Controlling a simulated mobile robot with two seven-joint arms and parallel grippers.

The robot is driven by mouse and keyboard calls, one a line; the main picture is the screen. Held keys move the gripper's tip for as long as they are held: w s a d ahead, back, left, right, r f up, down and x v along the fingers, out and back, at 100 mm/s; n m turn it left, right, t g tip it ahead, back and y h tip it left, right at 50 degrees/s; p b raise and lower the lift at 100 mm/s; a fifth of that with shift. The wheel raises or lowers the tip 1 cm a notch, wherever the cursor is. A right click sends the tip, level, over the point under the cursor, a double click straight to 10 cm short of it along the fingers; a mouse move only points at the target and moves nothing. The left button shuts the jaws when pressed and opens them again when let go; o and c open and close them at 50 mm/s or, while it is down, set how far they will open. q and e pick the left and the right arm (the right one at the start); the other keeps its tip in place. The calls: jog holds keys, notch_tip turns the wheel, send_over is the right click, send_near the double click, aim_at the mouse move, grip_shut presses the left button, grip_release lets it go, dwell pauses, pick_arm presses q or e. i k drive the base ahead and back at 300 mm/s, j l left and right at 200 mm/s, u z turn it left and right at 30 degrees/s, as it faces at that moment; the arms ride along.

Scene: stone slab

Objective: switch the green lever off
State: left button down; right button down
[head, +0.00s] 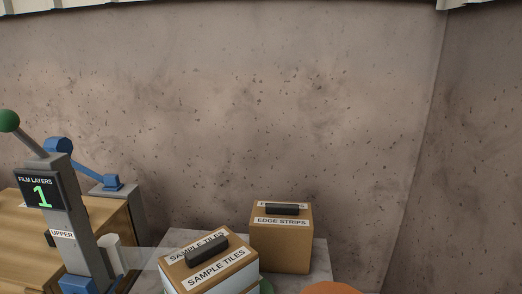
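A lever with a dark green ball knob (8,121) stands at the left edge. Its grey rod slants from the knob down to the right, to the top of a grey post (84,222). The post carries a dark display (41,191) reading "FILM LAYERS" and a green "1", with an "UPPER" label (63,235) below it. Neither of my grippers is in view.
Behind the post, a blue lever (92,170) slopes down to a blue mount. A "SAMPLE TILES" box (240,265) and an "EDGE STRIPS" box (281,245) stand on a grey stone slab (322,262). An orange rounded thing (335,288) is cut off below.

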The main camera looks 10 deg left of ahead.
aim_at(10, 122)
jog(key=u, duration=1.5)
